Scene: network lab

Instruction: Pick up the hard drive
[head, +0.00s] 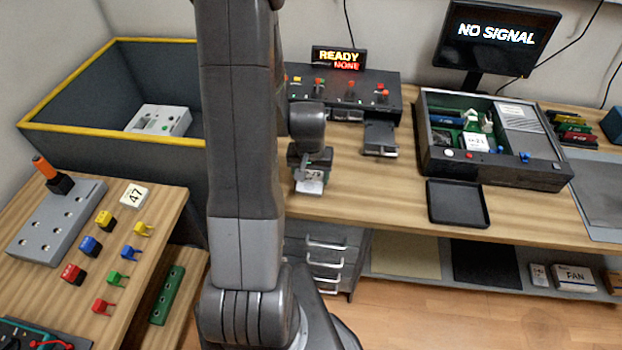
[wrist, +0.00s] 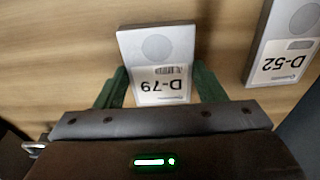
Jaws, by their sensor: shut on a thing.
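My gripper (head: 312,172) is over the wooden bench, near its front edge, to the right of my arm link. It is shut on a hard drive (head: 309,187), a pale block with a round mark and a label. I cannot tell whether the drive touches the bench. A second drive labelled D-52 (wrist: 283,45) lies to the right, apart from the gripper.
An open computer case (head: 430,158) and a black tray (head: 458,204) are to the right. A yellow-rimmed bin (head: 110,134) is at left.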

